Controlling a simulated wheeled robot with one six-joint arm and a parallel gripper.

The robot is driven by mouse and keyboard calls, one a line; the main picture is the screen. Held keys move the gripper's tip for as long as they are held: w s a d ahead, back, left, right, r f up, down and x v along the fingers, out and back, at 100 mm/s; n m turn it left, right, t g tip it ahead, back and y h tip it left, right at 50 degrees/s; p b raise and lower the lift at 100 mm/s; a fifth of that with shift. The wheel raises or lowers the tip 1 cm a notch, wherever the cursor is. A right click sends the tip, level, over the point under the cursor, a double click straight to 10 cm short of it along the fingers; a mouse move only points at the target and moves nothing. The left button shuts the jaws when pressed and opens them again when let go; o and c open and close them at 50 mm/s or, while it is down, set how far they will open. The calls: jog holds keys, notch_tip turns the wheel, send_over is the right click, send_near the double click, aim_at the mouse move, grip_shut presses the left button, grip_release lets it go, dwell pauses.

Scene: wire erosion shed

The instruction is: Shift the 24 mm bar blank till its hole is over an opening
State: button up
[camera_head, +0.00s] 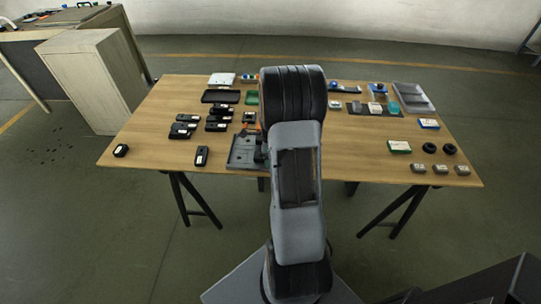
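Several black blocks with white labels lie on the left half of the wooden table, among them a lone block (120,150), a front block (201,156) and a cluster block (216,126). The labels are too small to read, so I cannot tell which thing is the 24 mm bar blank. A grey fixture or tray (240,153) lies near the table's front middle, partly behind my arm. Its openings cannot be made out. A dark part at its right edge, probably my gripper (261,154), shows beside my arm. Its fingers are hidden, and any hold is not visible.
The wooden table (340,151) has bare room right of my arm. A black tray (221,96) and green piece (252,98) lie behind. At right are a grey tray (414,97), a green-white box (399,147), black rings (429,148) and small grey blocks (440,169).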

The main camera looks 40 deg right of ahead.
jog(key=shift+c, duration=0.3)
grip_shut()
dwell(0.3)
jog(key=shift+s+d, duration=0.1)
jog(key=shift+s, duration=0.05)
jog(key=shift+s+d, duration=0.5)
jog(key=shift+d, duration=0.05)
jog(key=shift+o, duration=0.3)
grip_release()
jog(key=shift+w+a, duration=0.1)
notch_tip(320, 180, up, 14)
jog(key=shift+p, duration=0.3)
